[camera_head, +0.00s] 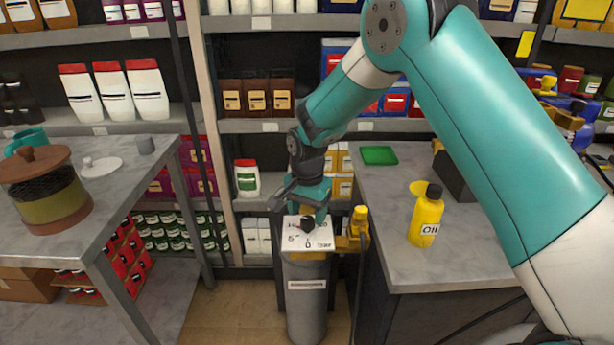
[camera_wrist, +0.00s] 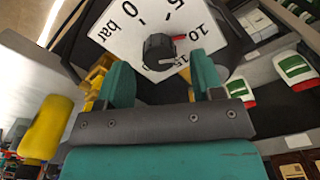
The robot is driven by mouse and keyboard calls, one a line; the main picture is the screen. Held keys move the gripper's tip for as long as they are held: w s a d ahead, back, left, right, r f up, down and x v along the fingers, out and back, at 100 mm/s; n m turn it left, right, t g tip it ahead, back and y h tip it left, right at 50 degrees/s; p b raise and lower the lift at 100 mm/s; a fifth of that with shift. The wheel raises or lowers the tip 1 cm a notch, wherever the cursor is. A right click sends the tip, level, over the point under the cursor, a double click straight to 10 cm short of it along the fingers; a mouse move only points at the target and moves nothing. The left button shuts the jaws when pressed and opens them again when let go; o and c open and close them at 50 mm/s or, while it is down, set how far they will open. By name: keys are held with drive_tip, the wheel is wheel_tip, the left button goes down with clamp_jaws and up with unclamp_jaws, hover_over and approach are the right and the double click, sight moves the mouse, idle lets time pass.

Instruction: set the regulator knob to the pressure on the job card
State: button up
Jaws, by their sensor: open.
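The white dial plate (camera_head: 310,244) sits on top of a grey cylinder (camera_head: 306,290). In the wrist view the dial plate (camera_wrist: 115,38) carries "bar", 0, 5, 10 and 15. The black regulator knob (camera_wrist: 159,52) is at its centre, with a light and red mark on its rim towards the 10. My gripper (camera_wrist: 160,82) is open, its two teal fingers spread on the near side of the knob, one to each side. I cannot tell whether they touch it. In the head view my gripper (camera_head: 310,212) is over the dial and partly hides it. I cannot identify a job card.
The right bench (camera_head: 380,200) holds a yellow oil bottle (camera_head: 427,218) and a green flat item (camera_head: 379,155). A left table (camera_head: 130,180) holds a jar (camera_head: 44,190). Stocked shelves stand behind.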

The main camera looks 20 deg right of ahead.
sight(308, 219)
wheel_tip(308, 219, up, 15)
drive_tip(key=b, duration=0.1)
drive_tip(key=shift+f, duration=0.1)
idle(0.3)
